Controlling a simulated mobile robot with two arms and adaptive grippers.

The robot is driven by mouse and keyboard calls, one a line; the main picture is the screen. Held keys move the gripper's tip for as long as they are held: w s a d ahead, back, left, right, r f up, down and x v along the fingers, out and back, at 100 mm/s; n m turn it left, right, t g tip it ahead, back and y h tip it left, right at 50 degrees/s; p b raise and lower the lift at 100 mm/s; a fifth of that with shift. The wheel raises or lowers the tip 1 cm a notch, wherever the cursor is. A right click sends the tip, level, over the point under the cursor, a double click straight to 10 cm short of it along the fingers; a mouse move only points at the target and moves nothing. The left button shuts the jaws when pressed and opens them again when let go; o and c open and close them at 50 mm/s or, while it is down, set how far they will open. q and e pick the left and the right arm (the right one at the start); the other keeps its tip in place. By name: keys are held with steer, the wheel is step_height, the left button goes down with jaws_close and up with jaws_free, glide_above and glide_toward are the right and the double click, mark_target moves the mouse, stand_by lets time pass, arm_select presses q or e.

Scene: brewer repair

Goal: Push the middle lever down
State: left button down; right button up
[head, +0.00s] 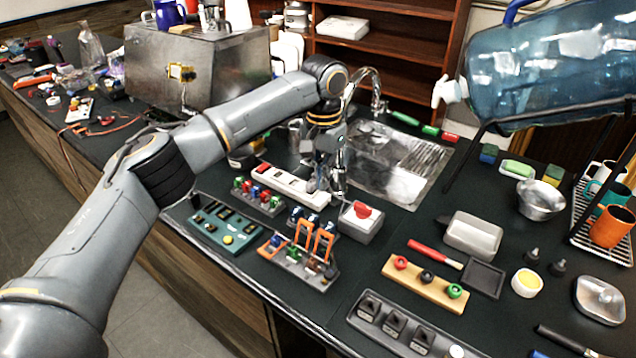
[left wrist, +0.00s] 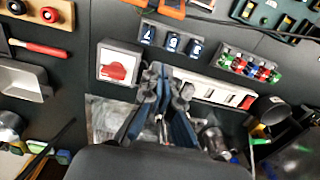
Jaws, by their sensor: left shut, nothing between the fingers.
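A grey block with three orange-framed levers (head: 303,240) stands near the counter's front edge in the head view. The middle and right levers stand up; the left one seems to lean lower. My right gripper is in neither view.
Close around the levers are a small block with blue switches (head: 302,214), a green panel (head: 222,228) and the red switch box (head: 361,220). A wooden board with coloured rings (head: 425,284) lies to the right. A metal sink (head: 395,165) is behind.

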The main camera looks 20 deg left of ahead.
arm_select(q)
steer(key=f+p, duration=0.1)
steer(key=f, duration=0.2)
steer(key=f+p, duration=0.1)
steer(key=f, duration=0.3)
steer(key=shift+s+a+f, duration=0.1)
steer(key=shift+s+a, duration=0.05)
steer(key=shift+s, duration=0.05)
steer(key=shift+s+a, duration=0.1)
steer(key=shift+s, duration=0.05)
steer(key=s, duration=0.1)
steer(key=s+p, duration=0.1)
steer(key=s+a+p, duration=0.1)
steer(key=shift+s+r, duration=0.1)
steer(key=shift+r, duration=0.3)
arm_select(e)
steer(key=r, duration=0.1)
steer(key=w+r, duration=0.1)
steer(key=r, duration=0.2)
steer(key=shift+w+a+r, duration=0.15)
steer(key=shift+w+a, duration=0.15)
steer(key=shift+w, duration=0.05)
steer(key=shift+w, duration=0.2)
